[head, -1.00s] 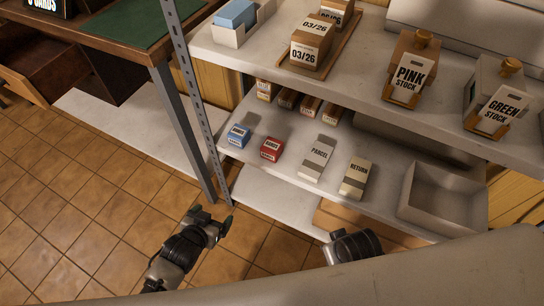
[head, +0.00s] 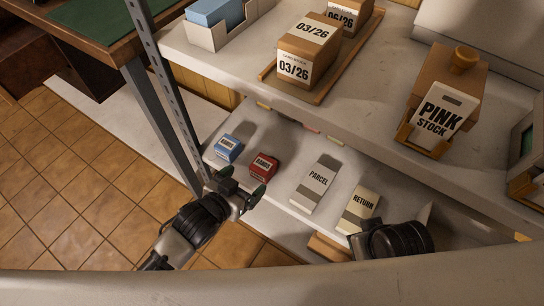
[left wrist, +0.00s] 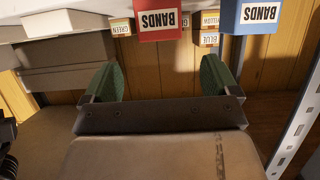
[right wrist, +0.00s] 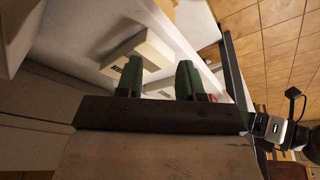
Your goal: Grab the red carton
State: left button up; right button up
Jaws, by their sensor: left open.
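The red carton (head: 263,166), labelled BANDS, stands on the lower shelf between a blue carton and a white PARCEL box. In the left wrist view the red carton (left wrist: 158,22) is at the top, beyond the fingers. My left gripper (head: 240,190) is open and empty, just in front of the red carton and apart from it. Its green-padded fingers (left wrist: 160,80) are spread wide in the left wrist view. My right gripper (right wrist: 158,80) has its fingers apart, with pale boxes behind them; in the head view its fingertips are hard to make out.
The blue carton (head: 228,148) is close on the left. The PARCEL box (head: 315,185) and RETURN box (head: 358,208) stand to the right. The upper shelf (head: 230,63) overhangs the lower one. A perforated metal post (head: 172,90) rises left of the cartons.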

aim_at(260, 168)
pick_arm(q)
jog(key=b+x, duration=0.1)
jog(key=x, duration=0.2)
jog(key=shift+w+d+f, duration=0.2)
jog(key=shift+w+d, duration=0.05)
jog(key=shift+w, duration=0.05)
jog(key=shift+b+x, duration=0.4)
jog(key=shift+x, duration=0.6)
jog(key=b+x, duration=0.1)
jog(key=x, duration=0.3)
jog(key=shift+b, duration=0.35)
pick_arm(e)
jog(key=w+t, duration=0.1)
jog(key=w+a+t, duration=0.1)
jog(key=w, duration=0.1)
jog(key=w+a+t+y, duration=0.1)
jog(key=w+t, duration=0.1)
jog(key=shift+w+f, duration=0.15)
jog(key=shift+w, duration=0.05)
pick_arm(q)
jog(key=shift+w, duration=0.1)
pick_arm(e)
jog(key=shift+w+a+r, duration=0.1)
jog(key=shift+w+r, duration=0.1)
jog(key=shift+w, duration=0.05)
pick_arm(q)
jog(key=c, duration=1)
